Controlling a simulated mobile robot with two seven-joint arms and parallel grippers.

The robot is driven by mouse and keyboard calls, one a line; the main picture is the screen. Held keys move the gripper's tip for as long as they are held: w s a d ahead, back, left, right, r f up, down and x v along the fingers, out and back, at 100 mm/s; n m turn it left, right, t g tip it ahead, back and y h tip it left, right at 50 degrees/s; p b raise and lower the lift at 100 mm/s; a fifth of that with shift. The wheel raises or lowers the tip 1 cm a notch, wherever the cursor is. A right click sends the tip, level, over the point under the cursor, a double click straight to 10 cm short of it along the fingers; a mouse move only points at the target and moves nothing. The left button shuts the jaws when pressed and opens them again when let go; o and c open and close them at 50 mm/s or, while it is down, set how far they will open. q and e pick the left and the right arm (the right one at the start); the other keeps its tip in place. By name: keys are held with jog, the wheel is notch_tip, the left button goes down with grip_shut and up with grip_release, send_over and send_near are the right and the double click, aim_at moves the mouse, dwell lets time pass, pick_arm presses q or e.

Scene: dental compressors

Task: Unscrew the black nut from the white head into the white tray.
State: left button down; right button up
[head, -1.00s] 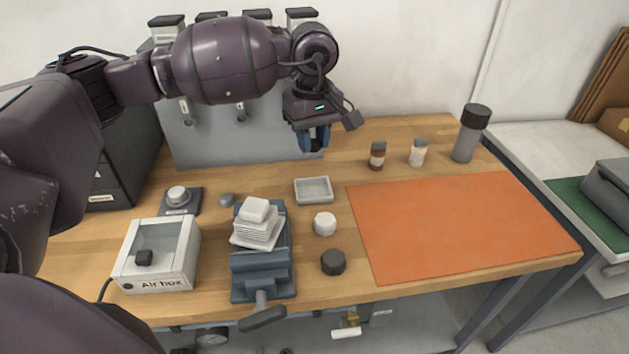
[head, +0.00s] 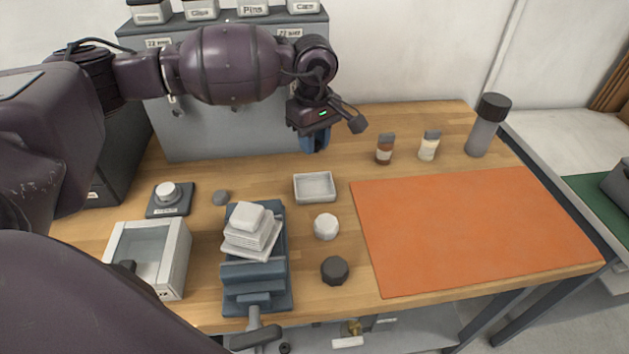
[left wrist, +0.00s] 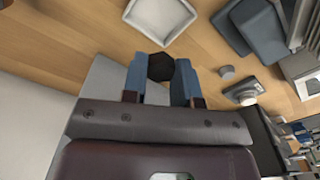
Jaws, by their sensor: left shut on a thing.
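My left gripper (head: 314,143) hangs above the bench, behind the white tray (head: 314,187). In the left wrist view its blue fingers (left wrist: 161,80) are shut on a black nut (left wrist: 161,67), which looks six-sided. In the head view the nut is hidden by the fingers. The tray is empty and also shows in the left wrist view (left wrist: 160,18), apart from the nut. The white ribbed head (head: 249,232) sits tilted in the blue-grey vise (head: 255,275), with a smooth white top and no black nut on it. My right gripper is out of view.
A white round cap (head: 326,227) and a dark cap (head: 334,270) stand right of the vise. An orange mat (head: 470,230) covers the right side. Two small bottles (head: 385,149) and a grey flask (head: 488,125) stand behind it. A grey cabinet (head: 235,125) stands behind my left arm.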

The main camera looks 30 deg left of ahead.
pick_arm(q)
send_over(314, 189)
notch_tip(314, 189, down, 6)
notch_tip(314, 189, down, 5)
jog(key=shift+f+b, duration=0.1)
jog(key=shift+b, duration=0.3)
jog(key=shift+f, duration=0.25)
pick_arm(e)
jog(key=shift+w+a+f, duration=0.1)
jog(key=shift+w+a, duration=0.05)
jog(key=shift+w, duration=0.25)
pick_arm(q)
jog(key=shift+f, duration=0.1)
jog(key=c, duration=0.9)
grip_release()
